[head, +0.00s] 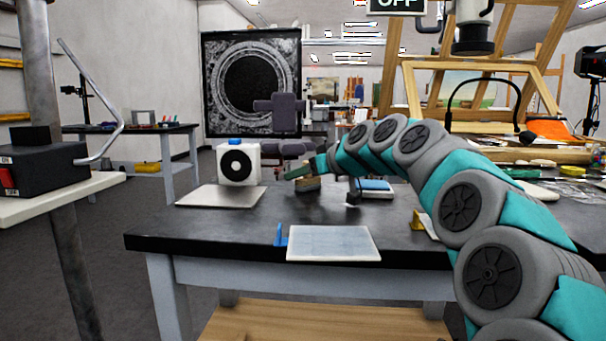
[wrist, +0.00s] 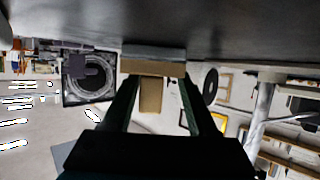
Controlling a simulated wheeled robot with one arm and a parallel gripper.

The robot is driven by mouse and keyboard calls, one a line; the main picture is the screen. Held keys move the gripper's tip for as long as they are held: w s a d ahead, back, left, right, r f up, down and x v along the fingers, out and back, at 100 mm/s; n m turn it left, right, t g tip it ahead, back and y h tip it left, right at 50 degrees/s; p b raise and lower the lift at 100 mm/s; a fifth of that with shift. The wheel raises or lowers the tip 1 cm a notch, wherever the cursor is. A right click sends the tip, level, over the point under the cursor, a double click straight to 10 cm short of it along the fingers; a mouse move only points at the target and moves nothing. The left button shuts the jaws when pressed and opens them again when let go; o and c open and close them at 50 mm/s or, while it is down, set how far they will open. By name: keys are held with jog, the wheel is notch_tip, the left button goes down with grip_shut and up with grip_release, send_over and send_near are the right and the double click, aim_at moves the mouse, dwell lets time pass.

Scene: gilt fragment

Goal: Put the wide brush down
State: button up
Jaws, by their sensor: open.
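The wide brush (wrist: 151,68) is in the wrist view, with a tan handle and a broad head whose grey edge meets the dark tabletop, which appears at the top of this upside-down view. The handle lies between the two fingers of my gripper (wrist: 158,80), with gaps showing on both sides, so the gripper is open. In the head view, my gripper (head: 300,173) is low over the far part of the dark table (head: 200,241), and a tan part of the brush (head: 309,185) shows beneath it. I cannot tell whether the brush touches a finger.
A white box with a black round face (head: 236,166) stands on a pale board (head: 212,196) to the left. A blue-topped block (head: 376,187) is just right of the brush. A pale blue panel (head: 333,243) lies at the front edge. Dark tabletop is bare between them.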

jog(key=shift+r, duration=0.2)
jog(key=v, duration=1.1)
jog(key=shift+s+d+r, duration=0.15)
jog(key=shift+s+d, duration=0.05)
jog(key=shift+d, duration=0.05)
jog(key=shift+s+d, duration=0.1)
jog(key=shift+s, duration=0.05)
